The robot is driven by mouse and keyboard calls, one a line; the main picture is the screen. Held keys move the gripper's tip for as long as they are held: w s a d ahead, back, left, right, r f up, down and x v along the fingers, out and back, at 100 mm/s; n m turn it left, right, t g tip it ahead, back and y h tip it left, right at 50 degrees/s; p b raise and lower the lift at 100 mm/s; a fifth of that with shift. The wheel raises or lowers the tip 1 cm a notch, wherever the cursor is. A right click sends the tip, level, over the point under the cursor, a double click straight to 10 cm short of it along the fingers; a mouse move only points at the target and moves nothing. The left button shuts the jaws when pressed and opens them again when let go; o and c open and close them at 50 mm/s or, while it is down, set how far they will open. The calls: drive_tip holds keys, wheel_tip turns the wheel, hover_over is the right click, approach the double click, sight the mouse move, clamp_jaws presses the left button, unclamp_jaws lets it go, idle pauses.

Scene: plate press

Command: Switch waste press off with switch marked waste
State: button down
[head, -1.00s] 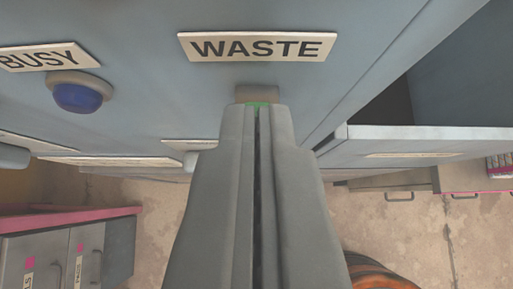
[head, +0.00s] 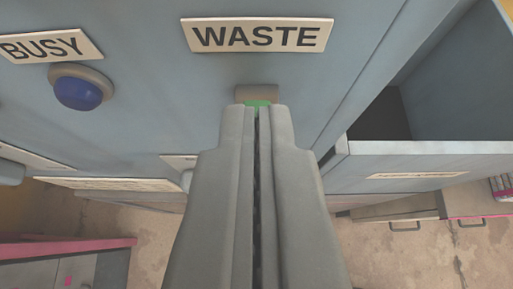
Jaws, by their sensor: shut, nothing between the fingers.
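The WASTE sign (head: 257,36) is a cream plate with dark letters on the blue-grey press panel (head: 160,100). The switch's lower side is hidden behind the fingers.
A blue round lamp (head: 78,92) sits under the BUSY sign (head: 45,46) at the left. A blue-grey open bin or drawer (head: 420,158) juts out at the right. Another label (head: 105,184) is on the lower panel edge. Concrete floor (head: 385,250) shows below.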

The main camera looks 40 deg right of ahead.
drive_tip(key=shift+f, duration=0.1)
drive_tip(key=f+t+h, duration=0.1)
drive_tip(key=f+t, duration=0.1)
drive_tip(key=s+f+t+h, duration=0.1)
drive_tip(key=shift+s+a+t+h, duration=0.1)
drive_tip(key=shift+a+t+h, duration=0.2)
drive_tip(key=shift+a, duration=0.1)
idle(0.5)
drive_tip(key=v, duration=1.1)
drive_tip(key=shift+s+a, duration=0.2)
drive_tip(key=shift+s, duration=0.05)
